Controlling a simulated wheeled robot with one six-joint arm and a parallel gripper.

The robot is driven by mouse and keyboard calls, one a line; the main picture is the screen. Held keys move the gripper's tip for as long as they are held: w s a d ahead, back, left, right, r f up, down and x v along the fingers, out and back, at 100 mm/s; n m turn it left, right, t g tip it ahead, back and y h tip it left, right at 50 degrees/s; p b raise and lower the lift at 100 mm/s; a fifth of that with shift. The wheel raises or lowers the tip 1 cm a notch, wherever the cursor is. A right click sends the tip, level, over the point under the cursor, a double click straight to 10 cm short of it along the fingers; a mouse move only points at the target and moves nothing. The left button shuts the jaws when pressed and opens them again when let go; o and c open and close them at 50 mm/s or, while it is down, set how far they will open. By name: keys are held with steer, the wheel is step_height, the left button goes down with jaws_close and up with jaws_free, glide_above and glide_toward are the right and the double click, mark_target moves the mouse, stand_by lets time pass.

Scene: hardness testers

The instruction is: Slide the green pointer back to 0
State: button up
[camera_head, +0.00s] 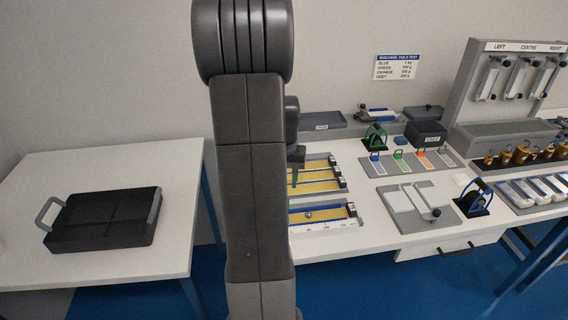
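Three yellow scale tracks lie on the bench just right of my arm. Two are at the back, such as the rear track (322,165), and a blue-edged front track (318,213) has a numbered white strip and a small round grey piece on it. My large grey arm hides their left ends. A small sliver of green shows at the arm's edge beside the back tracks; I cannot tell if it is the green pointer. Part of my gripper (295,156) shows dark at the arm's right edge, above the back tracks. Its fingers are mostly hidden, so its opening is unclear.
A green-handled tool (375,138) stands behind, near coloured tabs on a grey board (445,158). A light grey plate (412,222) and a black-and-blue reel (474,203) stand right of the tracks. A black case (103,217) lies on the left table.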

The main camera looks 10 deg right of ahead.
step_height(320, 180, up, 6)
steer(key=shift+r, duration=0.2)
steer(key=shift+f, duration=0.15)
step_height(320, 180, down, 14)
steer(key=shift+r, duration=0.25)
steer(key=shift+d, duration=0.7)
steer(key=shift+a, duration=0.1)
